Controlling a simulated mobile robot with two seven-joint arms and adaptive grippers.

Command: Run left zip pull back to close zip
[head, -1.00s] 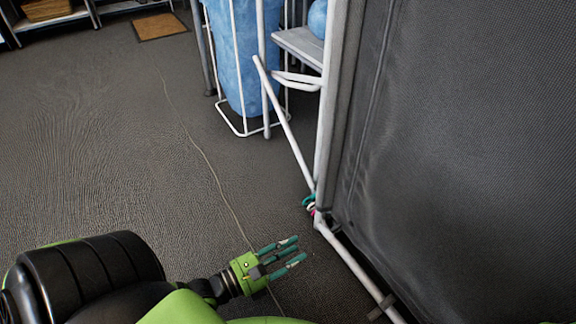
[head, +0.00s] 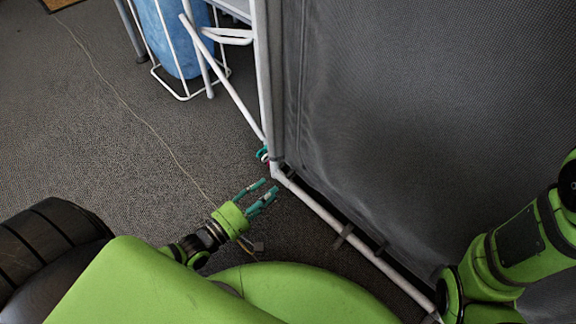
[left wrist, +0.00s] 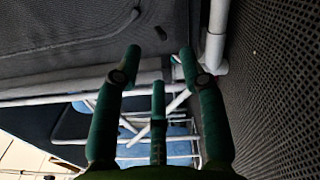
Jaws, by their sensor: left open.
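A grey mesh fabric panel (head: 400,90) hangs on a white tube frame, with a dark vertical seam (head: 303,70) near its left edge. I cannot make out the zip pull for sure. A small dark piece (left wrist: 160,33) lies against the fabric beyond the fingers in the left wrist view. My left gripper (head: 266,191) is open and empty, just left of the frame's lower corner. Its three teal fingers are spread in the left wrist view (left wrist: 160,62). My right arm enters at the right, with its gripper out of view.
A white bottom tube (head: 340,228) runs along the panel's foot. A blue bag in a white wire stand (head: 180,45) stands behind. A thin cord (head: 140,118) lies on otherwise clear floor at left.

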